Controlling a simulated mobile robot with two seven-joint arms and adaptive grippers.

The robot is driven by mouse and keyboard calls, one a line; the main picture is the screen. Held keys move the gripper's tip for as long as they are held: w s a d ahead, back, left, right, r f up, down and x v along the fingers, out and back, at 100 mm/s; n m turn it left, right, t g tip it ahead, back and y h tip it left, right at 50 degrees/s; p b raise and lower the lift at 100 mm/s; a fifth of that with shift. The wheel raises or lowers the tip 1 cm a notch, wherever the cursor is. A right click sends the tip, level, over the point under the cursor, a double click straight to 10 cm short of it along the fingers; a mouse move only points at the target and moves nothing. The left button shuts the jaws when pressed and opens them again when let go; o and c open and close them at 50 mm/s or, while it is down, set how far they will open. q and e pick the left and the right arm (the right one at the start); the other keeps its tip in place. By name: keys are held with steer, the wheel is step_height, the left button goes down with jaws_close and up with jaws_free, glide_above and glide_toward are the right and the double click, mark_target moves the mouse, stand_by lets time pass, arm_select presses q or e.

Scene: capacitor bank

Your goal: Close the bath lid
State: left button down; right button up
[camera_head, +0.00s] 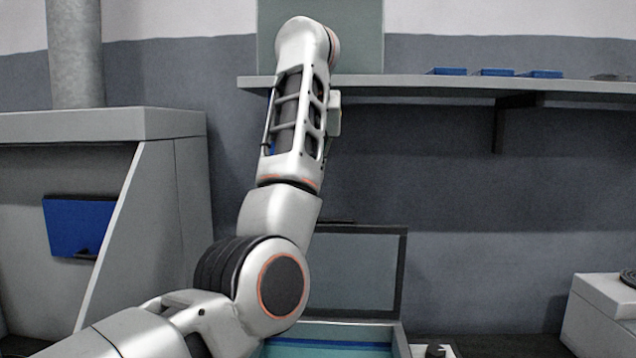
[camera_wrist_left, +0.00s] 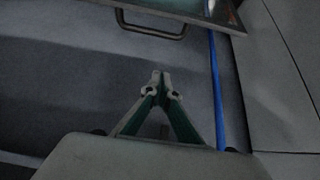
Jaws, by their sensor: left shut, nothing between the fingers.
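The bath (camera_head: 400,345) is at the bottom centre of the head view, with a teal inside. Its lid (camera_head: 395,275), a grey panel in a dark frame, stands raised at the back of the bath. My left arm covers the lid's left part. In the left wrist view, a framed panel that looks like the lid (camera_wrist_left: 225,18) crosses the top, with a dark bar handle (camera_wrist_left: 150,32) on its edge. My left gripper (camera_wrist_left: 160,76) is shut and empty, below the handle in the picture and apart from it. The head view does not show this gripper. My right gripper is not in view.
A wall shelf (camera_head: 440,86) with several blue trays runs behind my raised arm. A grey cabinet (camera_head: 150,125) with a blue panel (camera_head: 78,225) stands left. A pale box (camera_head: 605,310) is at the lower right. A blue strip (camera_wrist_left: 217,95) runs beside the gripper.

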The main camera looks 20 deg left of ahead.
mark_target(317, 219)
arm_select(q)
steer(key=b+x, duration=0.3)
steer(key=x, duration=0.7)
steer(key=s+p, duration=0.1)
steer(key=s, duration=0.1)
steer(key=s+d+p, duration=0.1)
steer(key=s+p, duration=0.1)
steer(key=shift+s+d+r, duration=0.1)
steer(key=shift+s+d, duration=0.05)
steer(key=shift+s, duration=0.15)
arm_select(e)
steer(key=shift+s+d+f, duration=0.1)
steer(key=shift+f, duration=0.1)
